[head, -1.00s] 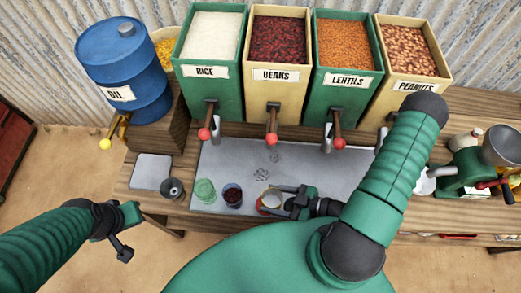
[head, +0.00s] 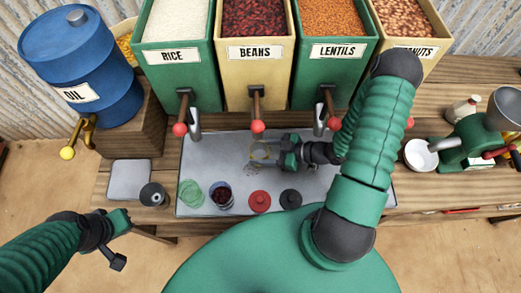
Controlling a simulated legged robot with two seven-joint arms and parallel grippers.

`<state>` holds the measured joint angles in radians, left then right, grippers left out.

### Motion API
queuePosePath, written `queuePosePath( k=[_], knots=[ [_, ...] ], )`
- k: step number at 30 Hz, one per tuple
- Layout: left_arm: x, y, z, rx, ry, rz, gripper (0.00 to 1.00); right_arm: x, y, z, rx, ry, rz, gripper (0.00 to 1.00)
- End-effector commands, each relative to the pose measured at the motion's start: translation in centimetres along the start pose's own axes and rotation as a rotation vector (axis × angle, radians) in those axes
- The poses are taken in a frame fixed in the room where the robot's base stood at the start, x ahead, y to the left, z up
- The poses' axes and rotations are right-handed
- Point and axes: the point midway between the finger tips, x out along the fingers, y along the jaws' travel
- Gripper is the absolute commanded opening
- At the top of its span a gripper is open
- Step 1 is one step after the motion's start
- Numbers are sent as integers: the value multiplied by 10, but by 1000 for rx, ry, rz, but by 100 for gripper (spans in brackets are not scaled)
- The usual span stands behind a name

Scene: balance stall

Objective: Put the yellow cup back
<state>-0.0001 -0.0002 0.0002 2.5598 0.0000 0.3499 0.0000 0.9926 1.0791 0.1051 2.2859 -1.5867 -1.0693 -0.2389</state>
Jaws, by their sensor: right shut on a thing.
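The yellow cup (head: 261,151) shows as a small see-through cup with a yellowish rim in the head view. My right gripper (head: 273,153) is shut on it from the right, over the grey metal tray (head: 235,143). Gripper and cup are below the beans and lentils spouts. The cup's lower part and contents are hard to make out. My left gripper (head: 124,222) is off the front left of the counter, away from the cups, and its fingers are unclear.
Along the tray's front edge stand a green cup (head: 191,194), a cup with dark red contents (head: 221,196), a red round piece (head: 259,201) and a black one (head: 291,198). A metal cup (head: 153,195) stands left. Levers hang from the bins behind.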

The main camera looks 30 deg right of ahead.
Motion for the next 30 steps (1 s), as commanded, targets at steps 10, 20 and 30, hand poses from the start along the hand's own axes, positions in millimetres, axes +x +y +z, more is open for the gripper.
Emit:
queuePosePath(
  k=[10, 20, 30],
  knots=[
    [1, 0, 0, 0, -1, 0, 0, 7, 7, 7, 0, -1, -1, 8],
    [1, 0, 0, 0, -1, 0, 0, 6, 8, 9, 1, 0, -1, 79],
    [1, 0, 0, 0, -1, 0, 0, -12, 8, 8, -1, -2, 2, 79]
  ],
)
